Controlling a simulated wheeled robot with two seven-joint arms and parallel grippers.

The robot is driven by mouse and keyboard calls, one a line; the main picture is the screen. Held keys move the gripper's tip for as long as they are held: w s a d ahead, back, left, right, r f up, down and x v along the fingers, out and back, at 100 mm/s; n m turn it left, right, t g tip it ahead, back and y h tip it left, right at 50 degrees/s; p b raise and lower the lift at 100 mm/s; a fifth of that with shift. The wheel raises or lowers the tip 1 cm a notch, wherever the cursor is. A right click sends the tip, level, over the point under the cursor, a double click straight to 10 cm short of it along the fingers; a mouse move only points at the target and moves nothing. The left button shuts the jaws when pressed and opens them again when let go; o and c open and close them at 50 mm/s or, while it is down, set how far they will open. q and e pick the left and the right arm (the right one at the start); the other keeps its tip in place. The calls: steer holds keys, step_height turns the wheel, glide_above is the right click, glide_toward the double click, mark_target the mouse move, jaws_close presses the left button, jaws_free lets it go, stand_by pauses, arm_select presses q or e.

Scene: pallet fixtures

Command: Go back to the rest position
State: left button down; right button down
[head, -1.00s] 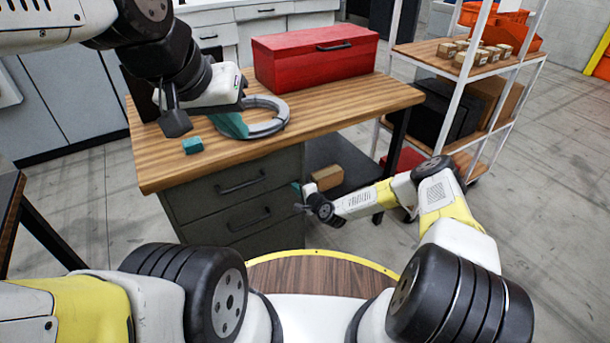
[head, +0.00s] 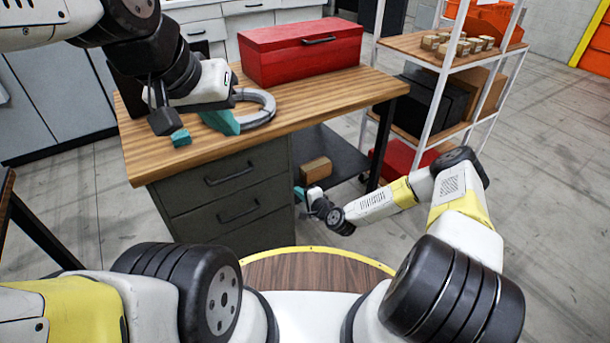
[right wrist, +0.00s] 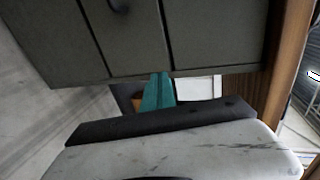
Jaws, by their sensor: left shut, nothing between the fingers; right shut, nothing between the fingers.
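My left gripper (head: 220,122) reaches in from the upper left in the head view. Its teal fingers are together and empty, in front of the near left side of a grey ring (head: 266,112) on the wooden workbench (head: 310,112). I cannot tell whether they touch the ring. My right gripper (head: 299,193) is low in front of the workbench, beside the drawers, pointing away from me. Its teal fingers are shut with nothing between them, as the right wrist view also shows (right wrist: 158,92). A small teal block (head: 180,138) is at the bench's left, near my left gripper.
A red toolbox (head: 300,50) stands at the back of the bench. Grey drawers (head: 228,190) are under it, with a cardboard box (head: 316,170) on the lower shelf. A shelf rack (head: 430,45) with boxes stands at the right. Floor at the far right is clear.

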steer(key=s+d+r+n+g+h, duration=0.2)
steer(key=d+r+n, duration=0.25)
steer(key=r, duration=0.65)
steer(key=s+d+r+n+g+h, duration=0.25)
steer(key=d+r, duration=0.35)
steer(key=r, duration=0.4)
steer(key=s+d+r+n+g+h, duration=0.1)
steer(key=s+d+r+n, duration=0.4)
steer(key=r, duration=0.6)
steer(key=s+d+r+h, duration=0.1)
steer(key=s+d+r, duration=0.2)
steer(key=s+r, duration=1.05)
steer(key=s, duration=0.3)
steer(key=s+r, duration=0.3)
steer(key=s, duration=0.4)
steer(key=shift+r+y, duration=0.3)
steer(key=shift+y, duration=0.05)
